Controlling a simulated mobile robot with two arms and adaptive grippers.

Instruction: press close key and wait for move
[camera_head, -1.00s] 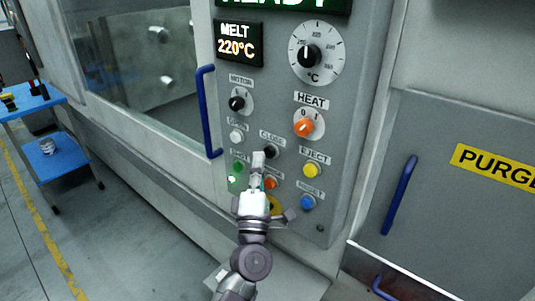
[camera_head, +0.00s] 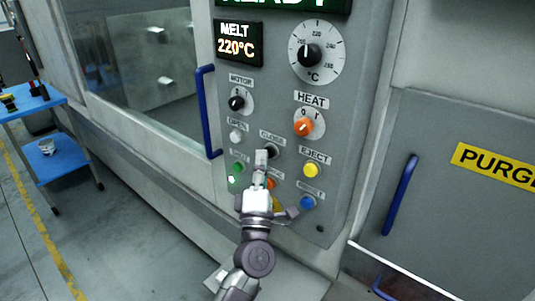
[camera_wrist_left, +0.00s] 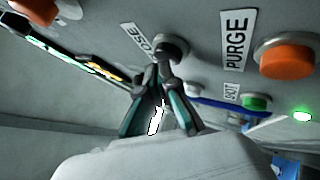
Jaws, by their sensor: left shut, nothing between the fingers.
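The black CLOSE key (camera_head: 271,151) is on the grey control panel, under its CLOSE label (camera_head: 272,138). It also shows in the left wrist view (camera_wrist_left: 173,46). My left gripper (camera_head: 261,155) is shut and empty, its fingertips at the lower left edge of the key in the head view. In the left wrist view my left gripper (camera_wrist_left: 160,72) points at the key's lower side. Contact, and whether the key is pushed in, cannot be told. My right gripper is in neither view.
Close by are the white OPEN key (camera_head: 236,137), green key (camera_head: 238,168), yellow EJECT key (camera_head: 310,170), blue key (camera_head: 307,201) and orange PURGE key (camera_wrist_left: 287,57). A blue door handle (camera_head: 207,110) stands left of the panel, beside the machine's window (camera_head: 140,60).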

